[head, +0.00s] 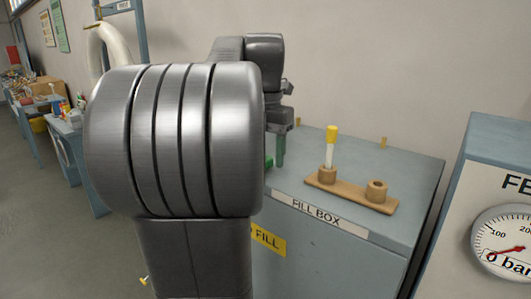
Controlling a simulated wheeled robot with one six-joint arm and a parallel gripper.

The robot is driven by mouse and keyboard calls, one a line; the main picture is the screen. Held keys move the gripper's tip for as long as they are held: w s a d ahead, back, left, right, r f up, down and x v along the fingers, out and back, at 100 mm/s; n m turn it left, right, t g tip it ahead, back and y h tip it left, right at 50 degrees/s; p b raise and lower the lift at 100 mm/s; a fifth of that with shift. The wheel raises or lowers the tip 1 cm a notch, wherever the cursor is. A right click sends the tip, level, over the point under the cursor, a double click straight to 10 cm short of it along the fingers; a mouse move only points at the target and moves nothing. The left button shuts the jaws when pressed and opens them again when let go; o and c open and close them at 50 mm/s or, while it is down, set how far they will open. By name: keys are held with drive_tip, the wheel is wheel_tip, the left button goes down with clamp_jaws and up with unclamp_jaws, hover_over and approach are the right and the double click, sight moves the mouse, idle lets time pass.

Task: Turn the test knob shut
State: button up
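My gripper (279,143) shows only in part, past the right side of my own arm. It points down over the back left of the blue-grey box labelled FILL BOX (405,160). My arm covers most of what lies around it, and I cannot tell whether its fingers are apart or together. A bit of green shows beside it at the arm's edge; I cannot tell what it is part of. I cannot pick out the test knob in this view; it may be hidden behind my arm.
On the box, a wooden holder (350,196) bears a yellow-topped white stick (331,150) in its left cup; its right cup looks empty. A gauge (503,243) reading near 0 bar is on the panel at right. A cluttered blue bench (72,130) stands at left.

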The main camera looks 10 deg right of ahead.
drive_tip(key=c, duration=1)
drive_tip(key=shift+o, duration=0.2)
